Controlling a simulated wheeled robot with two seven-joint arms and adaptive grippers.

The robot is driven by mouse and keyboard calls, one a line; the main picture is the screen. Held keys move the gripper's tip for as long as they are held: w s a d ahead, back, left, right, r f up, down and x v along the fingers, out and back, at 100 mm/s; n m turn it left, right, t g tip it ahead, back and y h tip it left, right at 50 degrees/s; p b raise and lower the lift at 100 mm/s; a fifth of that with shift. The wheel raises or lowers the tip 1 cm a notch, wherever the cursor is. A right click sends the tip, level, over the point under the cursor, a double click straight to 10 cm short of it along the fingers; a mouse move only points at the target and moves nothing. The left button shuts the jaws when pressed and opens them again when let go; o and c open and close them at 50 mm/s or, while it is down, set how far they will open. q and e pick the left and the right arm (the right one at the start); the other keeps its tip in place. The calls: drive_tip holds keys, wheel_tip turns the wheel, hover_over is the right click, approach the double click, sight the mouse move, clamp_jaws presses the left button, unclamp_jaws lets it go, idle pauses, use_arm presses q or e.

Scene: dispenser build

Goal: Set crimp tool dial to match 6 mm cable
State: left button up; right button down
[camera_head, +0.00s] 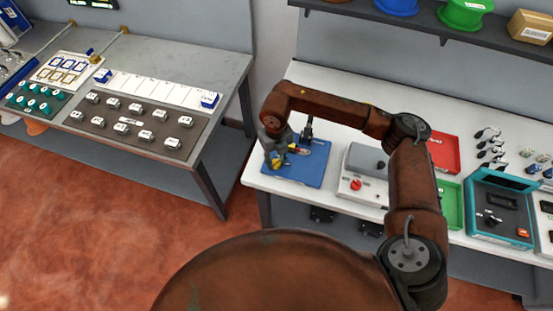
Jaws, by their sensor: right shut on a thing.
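The crimp tool (299,151) is on a blue mat (307,172) at the left end of the white bench. Red and yellow parts of it show beside my gripper, and a dark upright post stands just behind. My right gripper (277,160) points down over the left side of the mat and is shut on the tool, at or near a small yellow part. The fingers cover much of the tool. The dial and its setting are too small and hidden to read. My left gripper is not in view.
A grey-and-white box with a red knob (356,184) stands right of the mat. Farther right are a red tray (443,151), a green tray (459,203) and a teal case (473,225). A grey table (219,75) with parts stands left, across a floor gap.

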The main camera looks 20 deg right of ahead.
sight(276, 161)
drive_tip(key=m+p, duration=0.1)
drive_tip(key=m, duration=0.4)
drive_tip(key=shift+w+r+m+p, duration=0.1)
drive_tip(key=shift+r+m+p, duration=0.05)
drive_tip(key=shift+m+p, duration=0.2)
idle(0.4)
drive_tip(key=c, duration=1.6)
unclamp_jaws()
drive_tip(key=shift+r, duration=0.1)
wheel_tip(276, 161, up, 12)
drive_tip(key=shift+f, duration=0.2)
